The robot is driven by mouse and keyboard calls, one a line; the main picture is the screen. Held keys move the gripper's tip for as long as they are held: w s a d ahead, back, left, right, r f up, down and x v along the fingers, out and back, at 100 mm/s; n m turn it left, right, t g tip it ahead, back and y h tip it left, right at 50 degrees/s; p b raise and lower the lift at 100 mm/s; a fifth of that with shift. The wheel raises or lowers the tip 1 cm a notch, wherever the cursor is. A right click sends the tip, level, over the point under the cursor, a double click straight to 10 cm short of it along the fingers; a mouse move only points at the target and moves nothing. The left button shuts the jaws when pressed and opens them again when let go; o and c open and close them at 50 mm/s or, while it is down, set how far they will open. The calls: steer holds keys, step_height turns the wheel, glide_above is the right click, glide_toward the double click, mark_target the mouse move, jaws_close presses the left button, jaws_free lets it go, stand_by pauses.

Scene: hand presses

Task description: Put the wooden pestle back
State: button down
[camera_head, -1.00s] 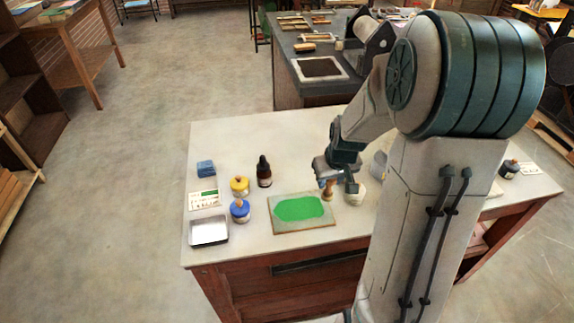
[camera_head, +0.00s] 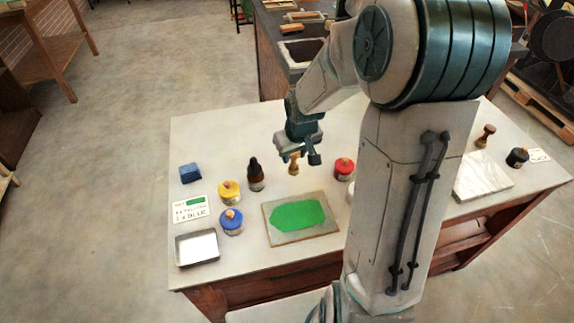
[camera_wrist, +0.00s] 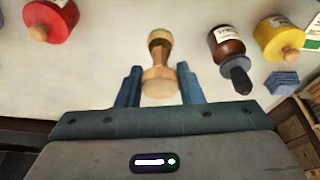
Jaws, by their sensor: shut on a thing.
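The wooden pestle (camera_head: 294,164) is a small light-brown, waisted piece. In the wrist view the pestle (camera_wrist: 159,60) stands between the two blue fingers of my gripper (camera_wrist: 155,78). In the head view my gripper (camera_head: 300,156) is shut on it, over the white tabletop behind the green-coated slab. I cannot tell whether its lower end touches the table. A pale round vessel (camera_head: 350,196) right of the slab is mostly hidden by my arm.
The green slab (camera_head: 272,236) lies in front. A dark bottle (camera_head: 255,178) and yellow jar (camera_head: 230,192) stand left of my gripper, a red jar (camera_head: 344,169) right. A blue jar (camera_head: 231,222), metal tray (camera_head: 180,252) and blue block (camera_head: 190,173) are further left. A marble slab (camera_head: 483,178) lies right.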

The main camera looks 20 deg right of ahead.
steer(key=shift+w+a+f, duration=0.15)
steer(key=shift+a+f, duration=0.15)
steer(key=shift+f, duration=0.55)
steer(key=shift+w+a+f, duration=0.15)
steer(key=shift+a+f, duration=0.1)
steer(key=shift+f, duration=0.65)
steer(key=shift+w+a+f, duration=0.15)
steer(key=shift+a+f, duration=0.15)
steer(key=shift+f, duration=0.55)
steer(key=shift+f, duration=0.15)
steer(key=c, duration=1)
jaws_free()
